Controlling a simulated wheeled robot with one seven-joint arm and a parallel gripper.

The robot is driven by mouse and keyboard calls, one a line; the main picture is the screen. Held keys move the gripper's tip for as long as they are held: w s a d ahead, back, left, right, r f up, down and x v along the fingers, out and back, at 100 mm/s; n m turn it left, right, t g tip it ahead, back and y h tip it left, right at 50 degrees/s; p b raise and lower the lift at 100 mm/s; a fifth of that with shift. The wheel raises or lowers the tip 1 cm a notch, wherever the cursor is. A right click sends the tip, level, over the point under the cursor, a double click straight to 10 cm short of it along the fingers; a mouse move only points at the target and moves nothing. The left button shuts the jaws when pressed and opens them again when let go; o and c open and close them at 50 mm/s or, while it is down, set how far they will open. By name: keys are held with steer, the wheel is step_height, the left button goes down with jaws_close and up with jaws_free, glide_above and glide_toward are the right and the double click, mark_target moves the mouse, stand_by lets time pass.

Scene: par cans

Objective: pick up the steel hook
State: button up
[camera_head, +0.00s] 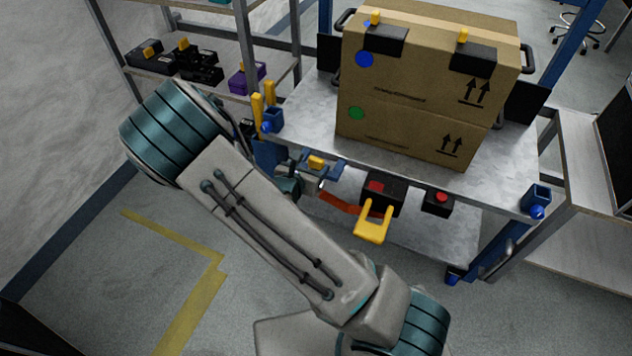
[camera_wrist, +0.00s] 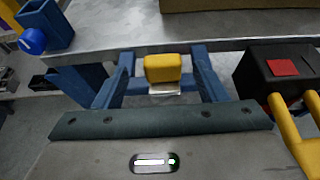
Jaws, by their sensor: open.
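A yellow block with a pale metal strip under it, which I take to be the steel hook (camera_wrist: 163,69), sits at the cart's near edge in the wrist view. Its yellow top also shows in the head view (camera_head: 316,162). My gripper (camera_wrist: 162,54) is open, with one blue finger on each side of the yellow block. Gaps show between block and fingers. In the head view, my gripper (camera_head: 320,164) is at the cart's front edge, partly behind my arm. The lower part of the hook is hidden.
A cart (camera_head: 310,115) carries cardboard boxes (camera_head: 420,95). Right of my gripper, a black box with a red patch (camera_head: 383,190) and a yellow handle (camera_head: 373,225) hangs at the edge. Another black box (camera_head: 437,202) hangs farther right. A shelf (camera_head: 215,65) stands left; floor lies open before it.

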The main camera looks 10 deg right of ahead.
steer(key=shift+b+x, duration=0.5)
steer(key=shift+x, duration=2.25)
steer(key=shift+d+r, duration=0.15)
steer(key=shift+r, duration=0.1)
jaws_close()
